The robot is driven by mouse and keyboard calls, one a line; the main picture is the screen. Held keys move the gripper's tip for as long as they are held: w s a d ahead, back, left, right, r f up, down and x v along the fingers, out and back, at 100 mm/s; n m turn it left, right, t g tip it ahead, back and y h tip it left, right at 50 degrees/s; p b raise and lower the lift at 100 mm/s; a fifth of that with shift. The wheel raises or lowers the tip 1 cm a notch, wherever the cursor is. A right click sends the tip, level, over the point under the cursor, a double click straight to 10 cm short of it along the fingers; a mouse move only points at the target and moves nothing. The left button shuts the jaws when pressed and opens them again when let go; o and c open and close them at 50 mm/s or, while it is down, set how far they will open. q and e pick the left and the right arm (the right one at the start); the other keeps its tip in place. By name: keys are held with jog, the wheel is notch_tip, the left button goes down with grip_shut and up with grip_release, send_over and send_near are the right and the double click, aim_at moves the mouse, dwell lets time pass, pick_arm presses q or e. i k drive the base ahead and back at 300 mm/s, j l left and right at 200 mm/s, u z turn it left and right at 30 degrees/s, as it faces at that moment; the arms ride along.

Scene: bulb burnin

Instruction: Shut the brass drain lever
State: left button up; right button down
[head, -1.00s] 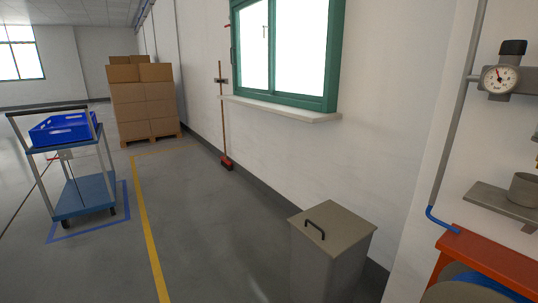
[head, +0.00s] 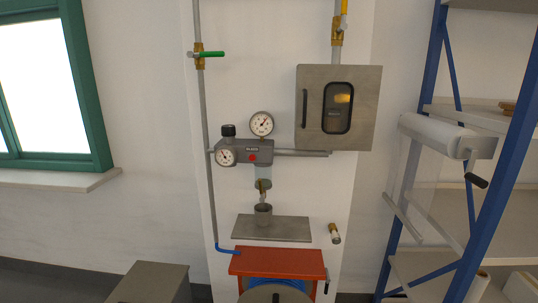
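A small brass drain fitting (head: 262,186) hangs under the clear bowl (head: 263,172) of the grey air unit (head: 246,150) on the wall. It is too small to tell which way its lever points. A grey cup (head: 263,214) stands just below it on a metal shelf (head: 298,230). Neither of my grippers is in view.
A green-handled valve (head: 207,54) sits on the left pipe, and a yellow-handled brass valve (head: 337,32) at the top. A metal cabinet (head: 365,105) is at upper right. A red reel frame (head: 278,262) stands below, a bin (head: 150,284) lower left, blue racking (head: 450,60) right.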

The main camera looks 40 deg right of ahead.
aim_at(262, 194)
jog(key=z, duration=1.05)
